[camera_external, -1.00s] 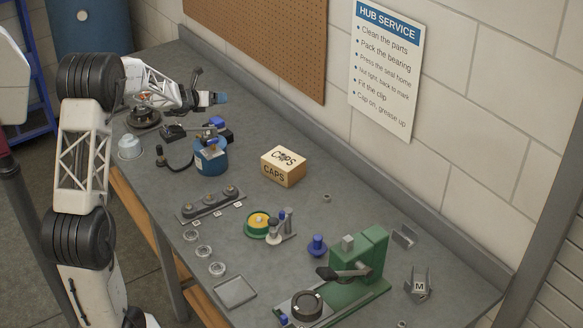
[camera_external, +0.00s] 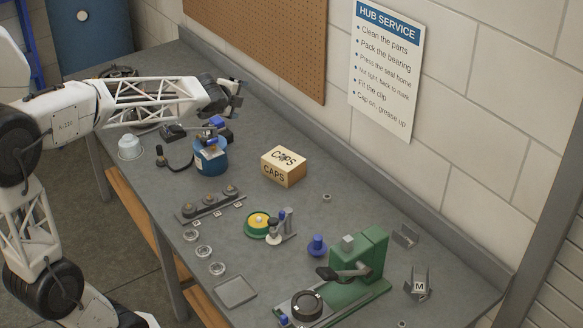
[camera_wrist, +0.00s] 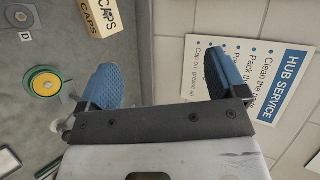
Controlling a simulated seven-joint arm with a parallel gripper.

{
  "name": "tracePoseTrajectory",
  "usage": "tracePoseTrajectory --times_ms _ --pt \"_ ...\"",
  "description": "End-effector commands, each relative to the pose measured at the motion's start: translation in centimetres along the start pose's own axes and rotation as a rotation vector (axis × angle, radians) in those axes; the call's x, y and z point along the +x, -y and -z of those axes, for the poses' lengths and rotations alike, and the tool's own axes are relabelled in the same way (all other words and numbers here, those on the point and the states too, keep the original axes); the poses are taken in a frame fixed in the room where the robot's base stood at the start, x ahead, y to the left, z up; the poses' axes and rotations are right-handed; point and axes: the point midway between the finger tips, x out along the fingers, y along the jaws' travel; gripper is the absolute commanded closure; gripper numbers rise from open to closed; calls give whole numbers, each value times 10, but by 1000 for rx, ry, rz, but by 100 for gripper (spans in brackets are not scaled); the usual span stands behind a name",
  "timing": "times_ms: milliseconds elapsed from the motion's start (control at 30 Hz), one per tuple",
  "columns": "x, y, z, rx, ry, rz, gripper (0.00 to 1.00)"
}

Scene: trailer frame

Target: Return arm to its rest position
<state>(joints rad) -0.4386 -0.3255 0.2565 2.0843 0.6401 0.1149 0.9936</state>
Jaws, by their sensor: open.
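My gripper (camera_external: 236,92) is above the far part of the workbench (camera_external: 330,215), near the wall, with my arm stretched out to the right over the bench. In the wrist view my gripper (camera_wrist: 163,75) shows two blue fingertips spread wide apart, with nothing between them but wall blocks. In the external view the fingers are small and partly hidden by the wrist.
Below my arm stand a blue grease can (camera_external: 211,160) and a clear dome (camera_external: 130,147). A caps box (camera_external: 283,166), green press (camera_external: 368,262) and small parts lie farther right. The pegboard (camera_external: 262,40) and wall sign (camera_external: 386,80) bound the back.

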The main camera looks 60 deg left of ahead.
Motion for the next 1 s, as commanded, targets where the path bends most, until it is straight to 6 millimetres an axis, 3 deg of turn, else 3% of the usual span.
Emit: tracePoseTrajectory --times_ms 100,367,700,800,1000 --pt "-42 -13 23 -151 -4 -42 10" --pt "-124 -56 63 -484 -5 -167 10" --pt "-229 -133 102 -883 12 -383 10" --pt "-255 -155 108 -976 24 -448 10" --pt "-288 -186 116 -1092 47 -541 10"
